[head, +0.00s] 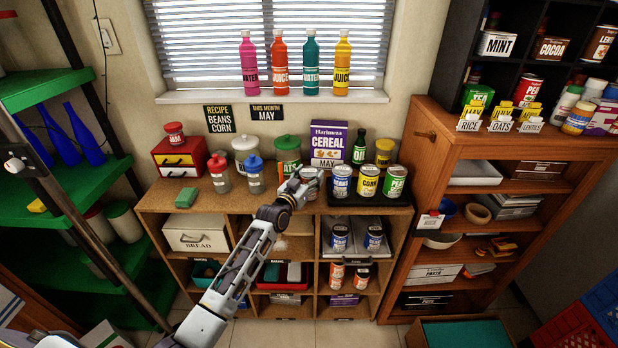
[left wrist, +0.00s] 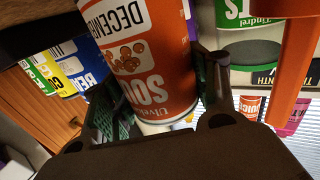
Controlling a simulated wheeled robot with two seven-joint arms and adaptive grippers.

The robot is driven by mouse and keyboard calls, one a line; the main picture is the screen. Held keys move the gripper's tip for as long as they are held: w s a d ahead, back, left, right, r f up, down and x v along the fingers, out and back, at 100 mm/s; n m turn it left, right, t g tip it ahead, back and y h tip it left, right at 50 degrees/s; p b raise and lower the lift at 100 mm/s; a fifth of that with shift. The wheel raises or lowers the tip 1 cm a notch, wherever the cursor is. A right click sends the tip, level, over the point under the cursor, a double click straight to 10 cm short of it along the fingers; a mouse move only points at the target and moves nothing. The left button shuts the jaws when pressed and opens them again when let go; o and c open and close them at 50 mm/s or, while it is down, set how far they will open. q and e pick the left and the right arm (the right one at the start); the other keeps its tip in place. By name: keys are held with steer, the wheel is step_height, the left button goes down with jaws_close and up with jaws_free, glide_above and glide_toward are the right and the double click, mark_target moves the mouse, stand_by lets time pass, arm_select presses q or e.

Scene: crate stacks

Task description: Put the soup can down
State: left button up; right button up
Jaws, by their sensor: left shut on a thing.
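The soup can (left wrist: 155,65) has an orange and white label reading "SOUP" and "DECEMBER". In the left wrist view it appears upside down between the two fingers of my left gripper (left wrist: 160,95), which is shut on it. In the head view my left gripper (head: 298,188) is at the top of the wooden cabinet (head: 230,204), just left of the black tray (head: 345,201). The can (head: 312,177) is partly hidden there by the gripper. I cannot tell whether its base touches the cabinet top. My right gripper is not in view.
The tray holds beans (head: 341,181), corn (head: 368,180) and peas (head: 394,181) cans. A cereal box (head: 327,143) and green canister (head: 287,150) stand behind. More cans (head: 336,276) sit in the shelves below. The cabinet top's front left is mostly clear.

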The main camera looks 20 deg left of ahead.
arm_select(q)
steer(key=o, duration=1.3)
steer(key=shift+f, duration=0.1)
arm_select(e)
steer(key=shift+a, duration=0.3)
